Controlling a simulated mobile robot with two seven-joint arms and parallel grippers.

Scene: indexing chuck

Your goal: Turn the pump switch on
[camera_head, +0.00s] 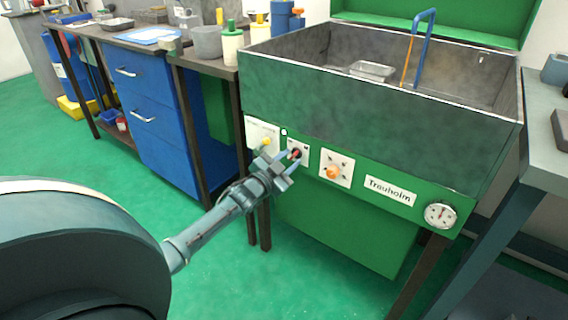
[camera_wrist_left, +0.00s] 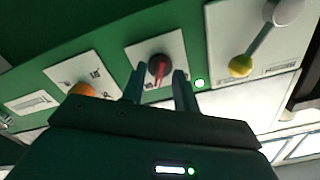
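The pump switch appears to be the dark round knob with a red handle on a white plate, on the green front panel of the sink unit. It shows in the head view (camera_head: 296,153) and, larger, in the wrist view (camera_wrist_left: 159,68). My left gripper (camera_head: 281,163) is right in front of it, fingers spread. In the wrist view the two fingertips (camera_wrist_left: 159,74) lie on either side of the knob, with small gaps; contact cannot be told. A small lamp beside the plate looks bright (camera_head: 284,132). My right gripper is out of view.
An orange knob (camera_head: 333,172) sits on a plate to the right, followed by a name label (camera_head: 390,190) and a round gauge (camera_head: 440,214). A yellow-tipped lever (camera_head: 266,142) is close on the left. The sink basin (camera_head: 370,110) rises above the panel.

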